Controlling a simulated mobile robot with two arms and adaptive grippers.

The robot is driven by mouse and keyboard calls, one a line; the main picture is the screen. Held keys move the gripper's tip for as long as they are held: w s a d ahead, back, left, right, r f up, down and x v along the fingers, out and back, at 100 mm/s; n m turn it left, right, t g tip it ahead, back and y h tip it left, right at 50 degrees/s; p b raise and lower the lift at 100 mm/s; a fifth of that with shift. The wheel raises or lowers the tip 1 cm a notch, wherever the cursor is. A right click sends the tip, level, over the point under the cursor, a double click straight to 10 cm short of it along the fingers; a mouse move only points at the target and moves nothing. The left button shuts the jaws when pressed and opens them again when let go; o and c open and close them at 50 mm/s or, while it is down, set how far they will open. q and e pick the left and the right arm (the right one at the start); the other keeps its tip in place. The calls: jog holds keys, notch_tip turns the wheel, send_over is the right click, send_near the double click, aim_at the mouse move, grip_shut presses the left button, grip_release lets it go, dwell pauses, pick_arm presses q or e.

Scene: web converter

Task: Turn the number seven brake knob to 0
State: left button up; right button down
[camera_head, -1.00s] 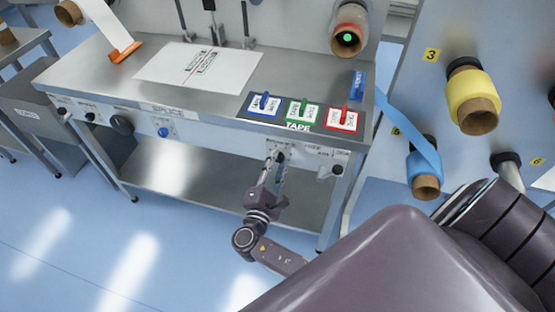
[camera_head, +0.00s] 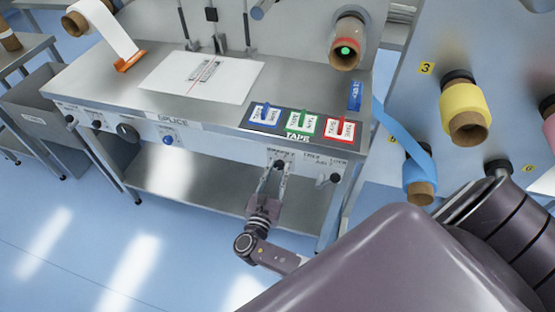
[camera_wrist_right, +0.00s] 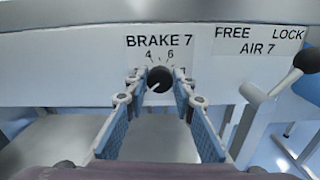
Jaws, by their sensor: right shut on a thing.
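The brake 7 knob (camera_wrist_right: 159,79) is a round black knob with a pale pointer line on the front panel, under a label reading BRAKE 7. In the right wrist view its line points down and to the left. The scale numbers 4 and 6 show above it; the other marks are hidden by the fingers. My right gripper (camera_wrist_right: 159,92) has a finger on each side of the knob and is shut on it. In the head view the right gripper (camera_head: 278,168) reaches the panel below the tape pads, and the knob is mostly hidden there. My left gripper is not in view.
Right of the knob is the AIR 7 lever (camera_wrist_right: 312,60) with a black ball end, marked FREE and LOCK. The steel table (camera_head: 100,75) carries a white sheet (camera_head: 160,75) and a tape panel (camera_head: 255,133). Rolls (camera_head: 465,108) hang at the right.

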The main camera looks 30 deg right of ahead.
jog(key=shift+s+a+f+n, duration=0.1)
jog(key=shift+f+n, duration=0.05)
jog(key=shift+n, duration=0.45)
jog(key=c, duration=1.6)
grip_release()
jog(key=v, duration=1.2)
